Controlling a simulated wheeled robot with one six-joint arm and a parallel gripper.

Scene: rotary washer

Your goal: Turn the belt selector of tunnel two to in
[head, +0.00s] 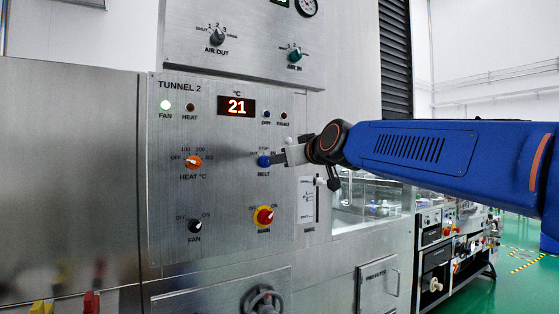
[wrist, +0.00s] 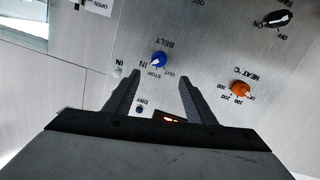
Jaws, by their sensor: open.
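The blue belt selector (head: 264,161) is a small round knob labelled BELT on the TUNNEL 2 panel (head: 225,215), with OUT, STOP and IN marked around it. It also shows in the wrist view (wrist: 160,58), where its white pointer appears turned toward IN. My gripper (head: 281,157) reaches in from the right, close to the knob. In the wrist view my gripper (wrist: 153,77) is open, fingers apart, with the knob just beyond and between the tips. Whether a finger touches it I cannot tell.
The orange heat knob (head: 193,161) is left of the selector, the black fan knob (head: 195,226) lower left, the red-yellow main switch (head: 263,216) directly below. A display (head: 236,106) reads 21 above. A slotted slider plate (head: 309,201) stands right, under my arm.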

